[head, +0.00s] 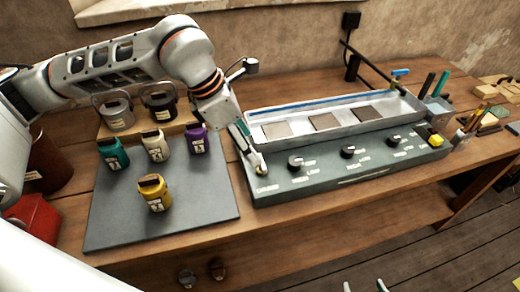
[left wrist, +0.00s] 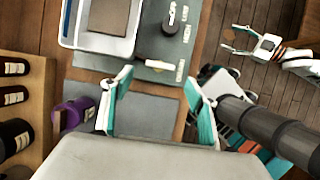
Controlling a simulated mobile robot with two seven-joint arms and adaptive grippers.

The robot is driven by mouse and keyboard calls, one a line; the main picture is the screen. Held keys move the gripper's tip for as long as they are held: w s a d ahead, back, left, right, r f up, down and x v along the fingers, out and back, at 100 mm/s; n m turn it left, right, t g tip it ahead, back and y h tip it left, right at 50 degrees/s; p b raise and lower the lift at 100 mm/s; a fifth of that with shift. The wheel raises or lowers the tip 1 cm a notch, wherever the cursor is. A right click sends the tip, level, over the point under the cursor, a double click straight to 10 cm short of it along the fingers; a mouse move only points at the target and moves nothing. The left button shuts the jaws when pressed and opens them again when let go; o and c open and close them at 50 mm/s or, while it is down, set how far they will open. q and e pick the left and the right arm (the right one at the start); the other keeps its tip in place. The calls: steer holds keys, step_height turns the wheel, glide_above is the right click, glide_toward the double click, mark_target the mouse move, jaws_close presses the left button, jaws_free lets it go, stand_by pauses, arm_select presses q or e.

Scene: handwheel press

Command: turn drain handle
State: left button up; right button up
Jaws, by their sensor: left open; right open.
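The drain handle appears as a small pale bar (left wrist: 158,65) beside its white label on the grey-green console (left wrist: 150,45) in the left wrist view. In the head view the console (head: 350,176) has a white DRAIN label at its front left corner, where the handle is mostly hidden by my gripper. My left gripper (left wrist: 159,77) is open, with its teal fingers spread either side of the handle's place; I cannot tell whether they touch it. In the head view it is seen side-on (head: 252,158). My right gripper (left wrist: 240,40) is open and empty, away from the console; its tips (head: 365,287) show at the bottom edge.
The console carries several dark knobs (head: 348,152) and a white tray (head: 390,107) with flat tiles. Tools and cups crowd the right end.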

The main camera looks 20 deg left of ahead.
mark_target(262, 165)
arm_select(q)
steer(key=x, duration=0.5)
steer(key=shift+d+p, duration=0.1)
steer(key=shift+p, duration=0.2)
steer(key=shift+w+d+f, duration=0.2)
steer(key=shift+f, duration=0.45)
arm_select(e)
steer(key=shift+w+r, duration=0.3)
steer(key=shift+r, duration=0.5)
arm_select(q)
steer(key=c, duration=1)
steer(key=shift+c, duration=0.5)
arm_select(e)
steer(key=shift+s+f, duration=0.1)
steer(key=shift+f, duration=0.15)
